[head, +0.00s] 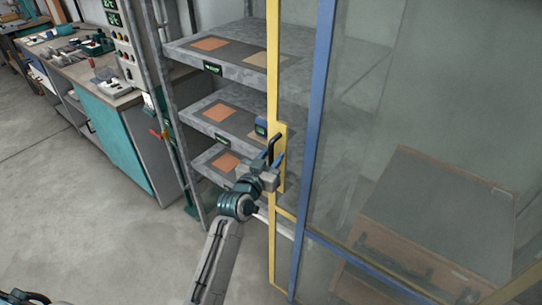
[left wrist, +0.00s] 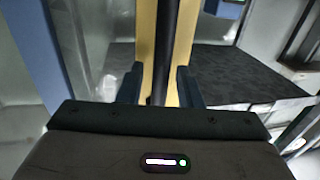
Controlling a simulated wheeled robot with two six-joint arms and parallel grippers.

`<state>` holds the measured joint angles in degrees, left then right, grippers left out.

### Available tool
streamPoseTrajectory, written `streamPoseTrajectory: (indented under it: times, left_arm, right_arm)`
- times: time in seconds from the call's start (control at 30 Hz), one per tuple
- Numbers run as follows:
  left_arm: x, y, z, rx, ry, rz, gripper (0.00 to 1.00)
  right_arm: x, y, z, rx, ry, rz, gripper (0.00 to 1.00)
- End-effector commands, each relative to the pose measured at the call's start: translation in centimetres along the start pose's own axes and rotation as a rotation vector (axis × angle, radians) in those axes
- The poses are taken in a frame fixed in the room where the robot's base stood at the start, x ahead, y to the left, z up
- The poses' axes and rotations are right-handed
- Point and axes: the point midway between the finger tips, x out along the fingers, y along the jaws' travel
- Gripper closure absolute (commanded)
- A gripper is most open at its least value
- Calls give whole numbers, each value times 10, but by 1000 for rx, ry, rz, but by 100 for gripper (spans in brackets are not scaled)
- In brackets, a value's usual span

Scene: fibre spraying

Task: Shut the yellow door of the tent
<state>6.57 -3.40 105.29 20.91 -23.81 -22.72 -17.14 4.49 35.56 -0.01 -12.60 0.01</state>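The tent's yellow door (head: 273,60) shows as a tall yellow upright with a dark bar handle (head: 271,148). A blue upright (head: 316,110) of the tent stands just to its right; a gap shows between them, and how far the door stands open is hard to tell. My left gripper (head: 272,172) is at the handle. In the left wrist view its two fingers (left wrist: 160,88) stand either side of the dark handle bar (left wrist: 163,45), in front of the yellow upright (left wrist: 184,40). They look apart from the bar, though contact is hard to judge. My right gripper is not in view.
A grey shelf rack (head: 228,52) with orange squares stands behind and left of the door. A teal-fronted workbench (head: 108,135) is at the far left. Behind the clear panel stands a brown cabinet (head: 435,215).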

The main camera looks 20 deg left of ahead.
Motion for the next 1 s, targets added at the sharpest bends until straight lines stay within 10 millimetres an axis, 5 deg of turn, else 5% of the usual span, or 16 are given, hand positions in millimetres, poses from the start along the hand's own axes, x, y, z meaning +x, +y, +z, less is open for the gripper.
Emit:
streamPoseTrajectory:
  times: [0.13,0.3,0.67,1.0]
  left_arm:
    - [0,0,0,0,0,0,68]
    - [0,0,0,0,0,0,99]
    - [1,-6,1,3,1,0,100]
    - [15,-76,3,12,3,-2,100]
  right_arm:
    - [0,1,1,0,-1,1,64]
    - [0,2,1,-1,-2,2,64]
    - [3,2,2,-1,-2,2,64]
    - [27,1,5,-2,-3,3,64]
